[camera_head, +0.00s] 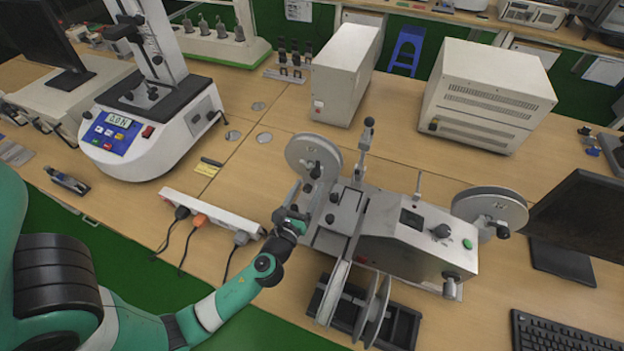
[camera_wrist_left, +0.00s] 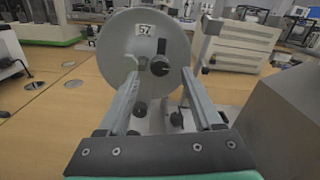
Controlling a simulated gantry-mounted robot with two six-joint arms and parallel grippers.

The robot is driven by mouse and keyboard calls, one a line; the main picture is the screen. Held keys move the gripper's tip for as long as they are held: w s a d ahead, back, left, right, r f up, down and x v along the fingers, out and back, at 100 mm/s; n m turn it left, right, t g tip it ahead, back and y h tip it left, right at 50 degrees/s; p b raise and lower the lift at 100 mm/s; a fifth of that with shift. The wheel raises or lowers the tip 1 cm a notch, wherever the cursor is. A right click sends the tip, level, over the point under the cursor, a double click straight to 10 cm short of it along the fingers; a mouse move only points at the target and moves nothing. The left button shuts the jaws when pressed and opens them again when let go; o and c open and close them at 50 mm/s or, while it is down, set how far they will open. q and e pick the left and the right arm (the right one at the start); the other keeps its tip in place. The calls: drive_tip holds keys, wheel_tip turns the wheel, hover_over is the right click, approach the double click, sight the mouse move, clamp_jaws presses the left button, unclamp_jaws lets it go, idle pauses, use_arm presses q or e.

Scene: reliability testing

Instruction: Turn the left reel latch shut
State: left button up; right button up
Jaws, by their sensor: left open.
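The left reel (camera_head: 301,150) is a grey disc on the machine in the middle of the bench. It faces me in the left wrist view (camera_wrist_left: 115,55), with a label reading 57. Its latch, a black knob with a short upright bar, is at the hub (camera_wrist_left: 160,65); in the head view it is small and dark (camera_head: 315,169). My left gripper (camera_head: 310,189) is in front of the reel. In the left wrist view its fingers (camera_wrist_left: 161,85) are apart and empty, with the latch between and beyond the tips. Contact is not visible. My right gripper is out of view.
The machine body (camera_head: 410,240) and a second reel (camera_head: 490,206) stand to the right. A white power strip (camera_head: 213,212) with plugged cables lies left of my gripper. A force tester (camera_head: 150,130) stands at back left. Large discs (camera_head: 374,310) sit in front.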

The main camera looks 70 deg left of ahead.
sight(314, 177)
use_arm(q)
drive_tip(key=x, duration=0.3)
drive_tip(key=shift+w+a, duration=0.2)
clamp_jaws()
